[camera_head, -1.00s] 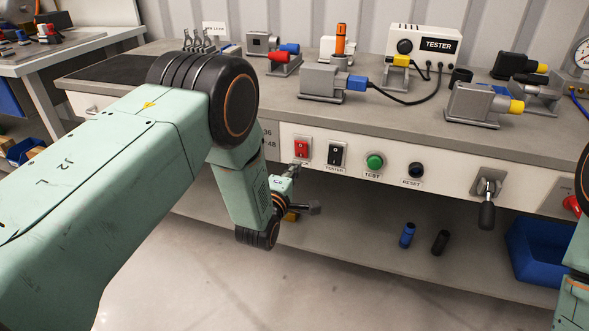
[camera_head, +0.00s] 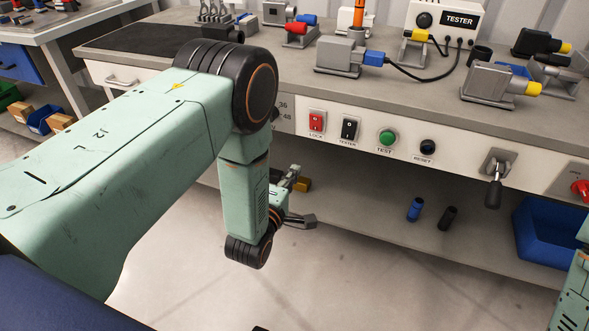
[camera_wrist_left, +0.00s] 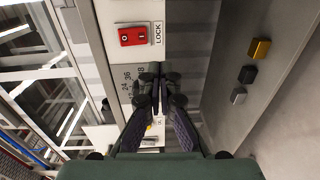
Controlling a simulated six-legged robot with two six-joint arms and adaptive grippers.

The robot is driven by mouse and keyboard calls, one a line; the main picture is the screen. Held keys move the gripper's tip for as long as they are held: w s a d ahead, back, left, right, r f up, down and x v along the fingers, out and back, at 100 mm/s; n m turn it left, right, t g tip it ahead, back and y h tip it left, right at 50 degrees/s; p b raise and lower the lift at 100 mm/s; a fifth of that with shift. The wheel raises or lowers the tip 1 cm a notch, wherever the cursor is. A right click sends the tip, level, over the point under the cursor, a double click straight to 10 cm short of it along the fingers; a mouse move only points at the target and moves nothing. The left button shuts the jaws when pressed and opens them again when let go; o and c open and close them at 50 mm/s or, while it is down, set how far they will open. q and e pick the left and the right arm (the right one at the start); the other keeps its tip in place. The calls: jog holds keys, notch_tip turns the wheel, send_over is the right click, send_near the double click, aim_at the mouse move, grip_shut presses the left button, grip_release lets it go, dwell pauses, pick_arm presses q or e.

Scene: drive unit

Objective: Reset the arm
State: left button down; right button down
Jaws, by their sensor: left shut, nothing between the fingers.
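My left arm reaches in from the left in the head view, its forearm hanging down in front of the bench. My left gripper (camera_head: 291,178) is partly hidden behind that forearm, below the front panel. The left wrist view shows its dark fingers (camera_wrist_left: 160,75) together, with nothing between them. They are apart from the red LOCK switch (camera_head: 316,122), which shows also in the wrist view (camera_wrist_left: 133,36). My right gripper is out of view; only part of the right arm shows at the right edge.
The panel (camera_head: 460,162) also carries a TESTER switch (camera_head: 349,129), a green TEST button (camera_head: 387,138), a RESET button (camera_head: 428,147) and a lever (camera_head: 493,185). Below, the shelf holds a blue bin (camera_head: 545,240) and small cylinders. The floor before the bench is clear.

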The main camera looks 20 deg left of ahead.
pick_arm(q)
jog(key=shift+s+r, duration=0.1)
jog(key=s+a+f+m+g, duration=0.2)
jog(key=s+f+m+g, duration=0.8)
jog(key=s+f+m, duration=0.6)
jog(key=s+r+g+p, duration=0.1)
jog(key=s+r+g, duration=0.1)
jog(key=s, duration=0.9)
jog(key=s+a+r+m+g, duration=0.1)
jog(key=s+r+g, duration=0.2)
jog(key=s, duration=0.8)
jog(key=shift+s+g+y+p, duration=0.3)
jog(key=shift+g+p, duration=0.1)
jog(key=shift+g, duration=0.7)
jog(key=shift+w+a, duration=0.1)
